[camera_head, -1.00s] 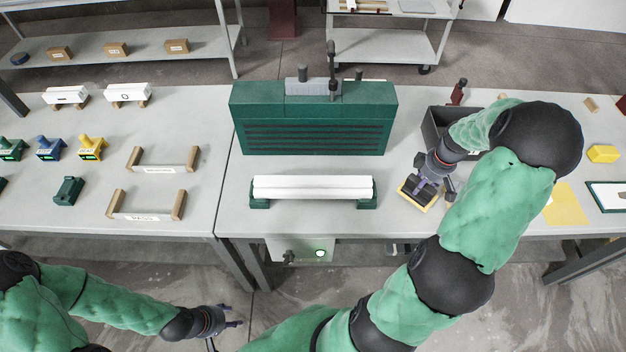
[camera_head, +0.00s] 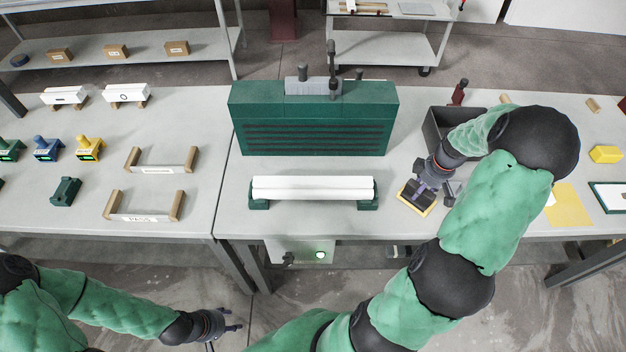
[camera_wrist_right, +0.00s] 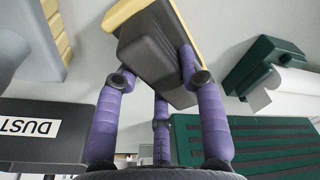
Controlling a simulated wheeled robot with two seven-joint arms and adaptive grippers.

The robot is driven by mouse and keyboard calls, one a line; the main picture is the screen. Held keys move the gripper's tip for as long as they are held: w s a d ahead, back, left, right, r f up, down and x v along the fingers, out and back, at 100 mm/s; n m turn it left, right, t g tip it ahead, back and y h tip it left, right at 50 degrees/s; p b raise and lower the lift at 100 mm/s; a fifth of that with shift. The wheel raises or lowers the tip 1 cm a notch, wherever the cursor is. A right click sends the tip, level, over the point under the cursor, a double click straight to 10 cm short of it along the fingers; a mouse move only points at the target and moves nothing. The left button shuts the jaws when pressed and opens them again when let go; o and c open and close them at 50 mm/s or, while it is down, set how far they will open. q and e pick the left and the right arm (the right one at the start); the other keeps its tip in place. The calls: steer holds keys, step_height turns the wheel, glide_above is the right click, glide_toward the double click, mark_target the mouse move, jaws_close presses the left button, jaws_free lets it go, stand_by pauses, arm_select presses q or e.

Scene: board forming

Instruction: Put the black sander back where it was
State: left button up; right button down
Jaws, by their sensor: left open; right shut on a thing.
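The black sander (camera_head: 413,197), a dark block with a yellow base, is at the right part of the table, to the right of the white bar on green supports. My right gripper (camera_head: 430,180) is shut on it. In the right wrist view the sander (camera_wrist_right: 150,55) sits between the purple fingers, its yellow base facing away from the palm. I cannot tell whether the base touches the tabletop. My left gripper (camera_head: 232,328) is open and empty, low in front of the table.
A dark bin (camera_head: 437,128) stands just behind the sander; its DUST label shows in the right wrist view (camera_wrist_right: 30,127). The white bar (camera_head: 313,187) and the green ribbed machine (camera_head: 313,130) are to the left. A yellow sheet (camera_head: 568,205) lies to the right.

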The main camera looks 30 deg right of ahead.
steer(key=shift+f, duration=0.25)
steer(key=shift+c, duration=1.7)
jaws_free()
step_height(320, 180, up, 12)
steer(key=s, duration=0.1)
steer(key=shift+s+d, duration=0.15)
steer(key=shift+s, duration=0.05)
